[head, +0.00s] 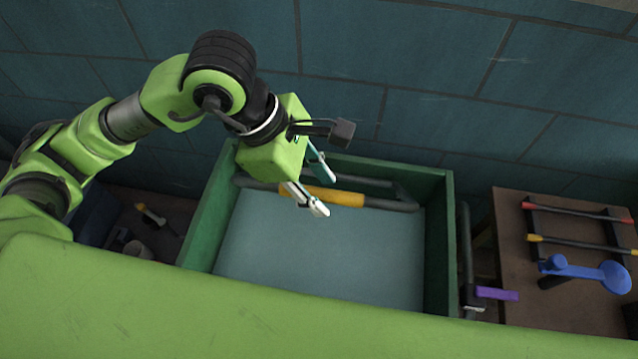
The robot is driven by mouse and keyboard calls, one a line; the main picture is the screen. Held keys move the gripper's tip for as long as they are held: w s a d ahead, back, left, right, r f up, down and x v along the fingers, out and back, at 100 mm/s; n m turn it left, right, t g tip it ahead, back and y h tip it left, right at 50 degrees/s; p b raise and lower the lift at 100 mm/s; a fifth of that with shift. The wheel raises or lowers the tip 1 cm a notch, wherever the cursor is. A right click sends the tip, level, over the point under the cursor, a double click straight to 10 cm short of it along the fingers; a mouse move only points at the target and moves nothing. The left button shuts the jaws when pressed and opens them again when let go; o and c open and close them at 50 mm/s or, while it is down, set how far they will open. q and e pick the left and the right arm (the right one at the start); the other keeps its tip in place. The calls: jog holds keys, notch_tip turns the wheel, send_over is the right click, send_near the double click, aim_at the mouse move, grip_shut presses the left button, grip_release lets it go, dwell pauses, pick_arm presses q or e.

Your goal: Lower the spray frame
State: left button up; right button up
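A dark grey tube frame (391,203) with a yellow grip section (345,198) lies across the back part of a green-walled box; I take it to be the spray frame. My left gripper (326,194) is over the yellow section with its two fingers spread apart, one on the far side of the bar and one on the near side. No contact with the bar can be made out. The gripper body hides part of the bar's left side. My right gripper is not in view.
The green box (438,235) has a bare grey-blue floor (320,255). A crank with a purple handle (497,293) sits at its right side. A brown table (540,310) at right bears a blue tool (590,272) and dark bars. A tiled wall stands close behind.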

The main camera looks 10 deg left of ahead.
pick_arm(q)
jog(key=shift+r, duration=0.1)
jog(key=w+v, duration=0.1)
jog(key=v, duration=1)
jog(key=shift+s+a+r, duration=0.25)
jog(key=shift+s+r, duration=0.1)
jog(key=shift+s, duration=0.15)
